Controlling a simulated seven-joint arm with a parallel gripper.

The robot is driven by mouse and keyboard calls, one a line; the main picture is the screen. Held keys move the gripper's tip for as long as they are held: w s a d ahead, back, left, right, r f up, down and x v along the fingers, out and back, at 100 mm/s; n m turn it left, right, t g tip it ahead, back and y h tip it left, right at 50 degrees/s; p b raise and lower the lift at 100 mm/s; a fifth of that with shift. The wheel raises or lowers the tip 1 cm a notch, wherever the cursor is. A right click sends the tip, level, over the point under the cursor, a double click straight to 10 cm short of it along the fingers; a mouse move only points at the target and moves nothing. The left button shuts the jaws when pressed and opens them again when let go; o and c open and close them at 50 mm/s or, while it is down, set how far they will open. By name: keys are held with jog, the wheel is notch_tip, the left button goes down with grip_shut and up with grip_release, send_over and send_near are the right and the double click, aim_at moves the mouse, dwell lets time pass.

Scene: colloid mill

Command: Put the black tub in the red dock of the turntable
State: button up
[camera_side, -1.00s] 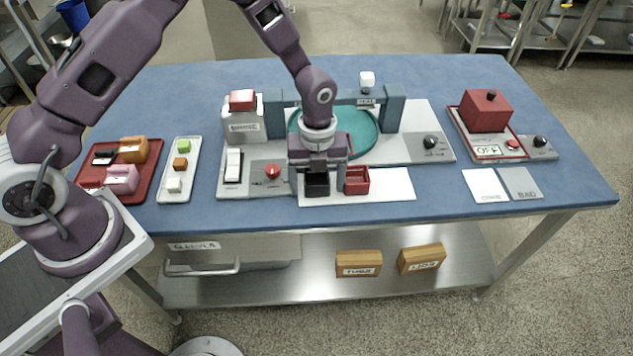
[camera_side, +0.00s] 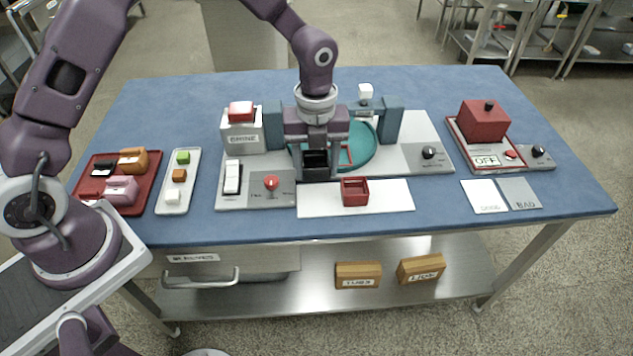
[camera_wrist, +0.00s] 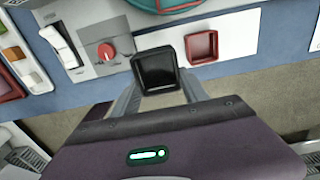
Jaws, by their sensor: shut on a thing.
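My gripper (camera_side: 317,172) is shut on the black tub (camera_side: 315,159) and holds it upright above the table, in front of the turntable. In the wrist view the black tub (camera_wrist: 158,71) sits between my two fingers (camera_wrist: 160,98), and its inside looks empty. The turntable (camera_side: 363,148) is a teal disc behind my gripper, partly hidden by it and by a blue-grey arch. A red square outline (camera_side: 349,155), probably the red dock, shows on its near part just right of my gripper. My gripper hides some of it.
A red tub (camera_side: 355,192) stands on the white mat (camera_side: 395,196) in front. The arch (camera_side: 391,120) flanks the turntable. A white box (camera_side: 242,137) with a red top stands to the left.

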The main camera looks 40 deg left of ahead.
jog(key=w+a+r, duration=0.2)
jog(key=w, duration=0.4)
jog(key=w+a+r, duration=0.1)
jog(key=w+a, duration=0.1)
jog(key=w, duration=0.4)
notch_tip(320, 180, down, 10)
jog(key=shift+r, duration=0.15)
jog(key=shift+s+f, duration=0.15)
jog(key=shift+f, duration=0.45)
jog(key=o, duration=1.3)
jog(key=shift+f, duration=0.1)
jog(key=shift+a, duration=0.1)
notch_tip(320, 180, up, 14)
jog(key=shift+f, duration=0.2)
